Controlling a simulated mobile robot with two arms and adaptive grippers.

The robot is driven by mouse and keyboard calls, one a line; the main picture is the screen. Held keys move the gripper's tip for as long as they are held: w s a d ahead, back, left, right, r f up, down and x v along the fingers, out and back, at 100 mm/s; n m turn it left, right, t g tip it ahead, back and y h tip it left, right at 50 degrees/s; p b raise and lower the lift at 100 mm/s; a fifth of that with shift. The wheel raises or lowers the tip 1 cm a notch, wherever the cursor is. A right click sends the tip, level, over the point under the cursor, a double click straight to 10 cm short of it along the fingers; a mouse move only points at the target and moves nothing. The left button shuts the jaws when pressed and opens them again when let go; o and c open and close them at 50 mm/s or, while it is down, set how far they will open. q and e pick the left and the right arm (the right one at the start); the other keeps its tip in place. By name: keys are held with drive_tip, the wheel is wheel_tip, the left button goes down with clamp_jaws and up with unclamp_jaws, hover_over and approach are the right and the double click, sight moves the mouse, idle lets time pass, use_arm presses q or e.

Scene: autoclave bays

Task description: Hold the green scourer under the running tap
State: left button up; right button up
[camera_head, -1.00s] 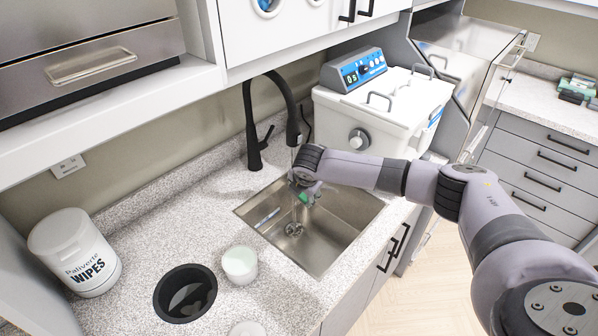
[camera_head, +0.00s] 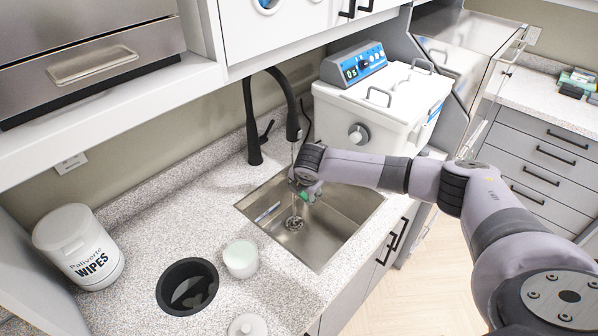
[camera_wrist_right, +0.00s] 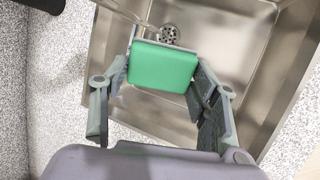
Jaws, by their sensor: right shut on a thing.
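The green scourer (camera_head: 308,192) is held over the sink, just below the black tap (camera_head: 291,100). My right gripper (camera_head: 304,188) is shut on it. In the right wrist view the scourer (camera_wrist_right: 163,65) lies between the two fingers, its broad green face showing. A thin stream of water (camera_head: 292,158) falls from the spout towards the drain, close beside the gripper. I cannot tell whether the stream touches the scourer. My left gripper is not in view.
The steel sink (camera_head: 345,212) has its drain (camera_head: 294,223) below the gripper and a pale blue-marked item on its left side. A white tub (camera_head: 241,259), a black-rimmed opening (camera_head: 187,288) and a wipes canister (camera_head: 79,246) are to the left. A white bath unit (camera_head: 385,105) stands behind.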

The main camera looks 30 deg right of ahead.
idle(0.5)
